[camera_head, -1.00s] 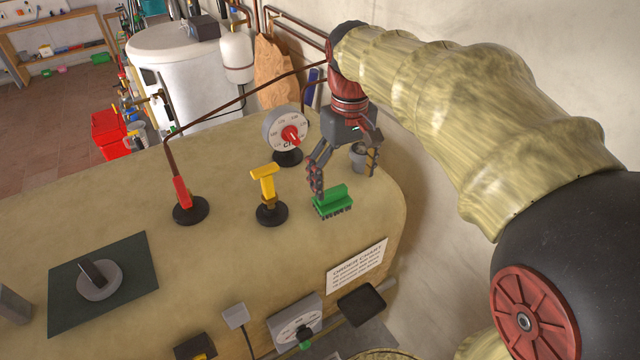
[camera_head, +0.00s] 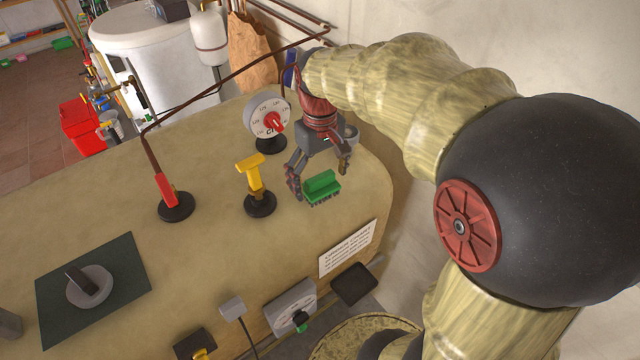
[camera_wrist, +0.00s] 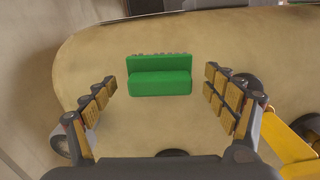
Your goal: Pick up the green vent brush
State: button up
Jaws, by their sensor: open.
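The green vent brush (camera_head: 322,187) lies on the tan boiler top (camera_head: 225,160), near its right end, bristles toward the front. My gripper (camera_head: 318,181) is open and empty, just behind and above the brush. In the wrist view its two padded fingers (camera_wrist: 160,97) stand wide apart, one on each side of the brush, with neither touching it. How high the fingers are above the surface is hard to tell.
A yellow T-handle valve (camera_head: 256,185) stands left of the brush, and a round dial gauge (camera_head: 268,118) behind it. A red-handled lever (camera_head: 168,192) is farther left. The surface between valve and brush is clear.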

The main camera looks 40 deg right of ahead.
aim_at(320, 176)
jog(key=c, duration=0.3)
jog(key=c, duration=1)
jog(key=shift+r+b, duration=0.3)
jog(key=shift+r, duration=0.15)
notch_tip(320, 176, up, 2)
jog(key=shift+r+b, duration=0.1)
jog(key=shift+b, duration=0.35)
jog(key=s+a+r+b, duration=0.3)
jog(key=s+a+r, duration=0.3)
jog(key=s+r, duration=0.4)
jog(key=shift+s+a, duration=0.25)
jog(key=shift+s, duration=1)
